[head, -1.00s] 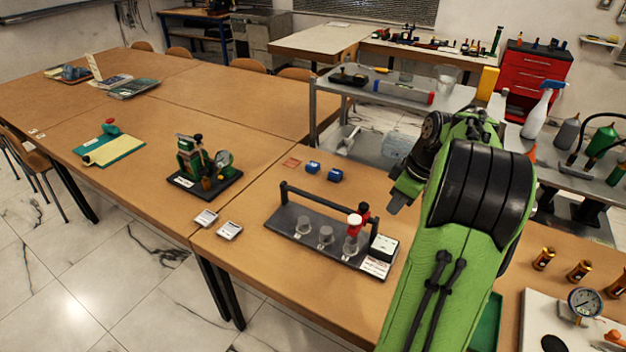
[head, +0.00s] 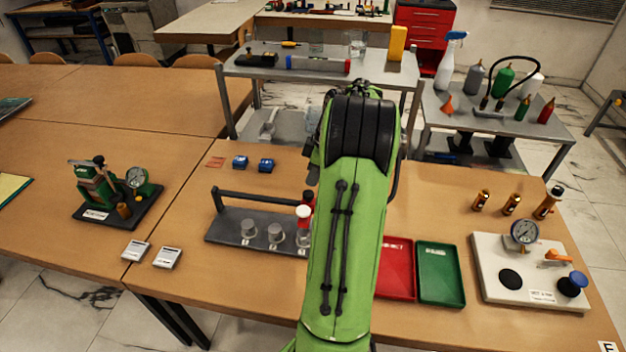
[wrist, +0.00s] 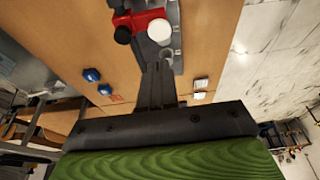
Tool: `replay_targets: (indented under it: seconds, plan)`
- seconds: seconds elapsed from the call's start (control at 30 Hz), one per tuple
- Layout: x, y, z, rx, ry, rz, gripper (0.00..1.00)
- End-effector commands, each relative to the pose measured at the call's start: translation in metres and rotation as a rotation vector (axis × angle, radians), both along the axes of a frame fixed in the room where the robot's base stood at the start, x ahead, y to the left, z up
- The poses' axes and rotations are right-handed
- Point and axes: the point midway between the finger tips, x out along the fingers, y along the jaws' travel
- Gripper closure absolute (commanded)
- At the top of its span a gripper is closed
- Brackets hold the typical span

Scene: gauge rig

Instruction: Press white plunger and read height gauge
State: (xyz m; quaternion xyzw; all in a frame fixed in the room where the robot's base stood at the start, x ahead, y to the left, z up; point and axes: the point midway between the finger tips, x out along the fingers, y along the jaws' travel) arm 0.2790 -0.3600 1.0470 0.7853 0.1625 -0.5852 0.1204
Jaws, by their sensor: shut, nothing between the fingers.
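The rig is a dark base plate (head: 226,228) with a black rail and small clear cups, standing on the near table. The white plunger (head: 303,212) is a round cap over the right-hand cup, beside a red clamp part (head: 308,197). In the wrist view the white plunger (wrist: 160,31) and the red clamp (wrist: 146,19) with its black knob lie just beyond my fingertips. My gripper (wrist: 157,67) is shut and empty, apart from the plunger as far as I can tell. In the head view my arm hides the gripper and the rig's right end, including any readout there.
Red (head: 396,268) and green (head: 440,275) trays lie right of my arm. A white board (head: 490,262) with a dial gauge (head: 524,232) is farther right. A green dial stand (head: 108,193) stands left. Two blue blocks (head: 240,162) lie behind the rig.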

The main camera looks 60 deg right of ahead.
Motion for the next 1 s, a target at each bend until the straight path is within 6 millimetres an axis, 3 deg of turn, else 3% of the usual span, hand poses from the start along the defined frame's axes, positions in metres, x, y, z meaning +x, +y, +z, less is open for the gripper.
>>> replay_targets:
  seconds: [0.1,0.4,0.57,1.0]
  plan:
    - [0.007,0.004,-0.029,0.003,0.002,0.001,1.0]
    - [0.017,0.008,-0.087,0.002,0.002,0.0,1.0]
    - [0.017,0.007,-0.101,-0.001,0.001,-0.001,1.0]
    - [0.017,0.007,-0.11,0.0,0.001,0.0,1.0]
